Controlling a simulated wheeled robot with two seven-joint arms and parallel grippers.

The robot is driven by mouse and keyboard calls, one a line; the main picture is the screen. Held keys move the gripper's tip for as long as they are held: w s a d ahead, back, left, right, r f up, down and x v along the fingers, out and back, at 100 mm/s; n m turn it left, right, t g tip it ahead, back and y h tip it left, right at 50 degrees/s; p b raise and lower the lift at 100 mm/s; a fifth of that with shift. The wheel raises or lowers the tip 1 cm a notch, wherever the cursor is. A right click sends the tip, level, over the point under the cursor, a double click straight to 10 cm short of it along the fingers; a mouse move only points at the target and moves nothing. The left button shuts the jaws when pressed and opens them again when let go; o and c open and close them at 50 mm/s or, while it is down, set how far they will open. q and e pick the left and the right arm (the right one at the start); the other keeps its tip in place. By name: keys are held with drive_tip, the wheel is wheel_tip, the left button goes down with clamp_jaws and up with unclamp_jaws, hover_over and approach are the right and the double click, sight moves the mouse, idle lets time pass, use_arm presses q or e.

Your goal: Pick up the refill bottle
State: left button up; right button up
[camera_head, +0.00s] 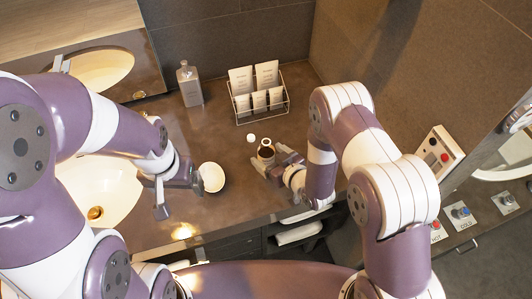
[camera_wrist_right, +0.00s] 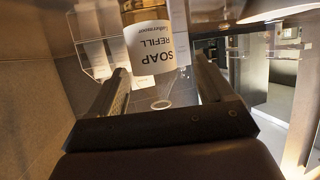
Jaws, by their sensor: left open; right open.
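The refill bottle (camera_head: 266,152) stands open-topped on the dark counter (camera_head: 224,137), right of centre in the head view. In the right wrist view it (camera_wrist_right: 150,44) shows a white label reading "SOAP REFILL", upside down. My right gripper (camera_head: 272,167) is open, close to the bottle's near right side. In the wrist view the open fingers (camera_wrist_right: 160,84) point toward the bottle, which shows in line with the gap between them; contact cannot be told. My left gripper (camera_head: 178,197) is open and empty, beside a round white dish (camera_head: 212,177).
A small white cap (camera_head: 251,138) lies just behind the refill bottle. A wire rack (camera_head: 262,112) of white tubes and a grey bottle (camera_head: 189,84) stand at the back. A sink (camera_head: 115,187) is at left. The counter's front edge is near my right gripper.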

sight(263, 149)
drive_tip(key=x, duration=0.1)
drive_tip(key=p+x, duration=0.1)
drive_tip(key=x, duration=0.3)
drive_tip(key=shift+w+d+p, duration=0.2)
drive_tip(key=shift+d+p, duration=0.05)
drive_tip(key=shift+p, duration=0.15)
drive_tip(key=shift+w, duration=0.1)
drive_tip(key=c, duration=1.1)
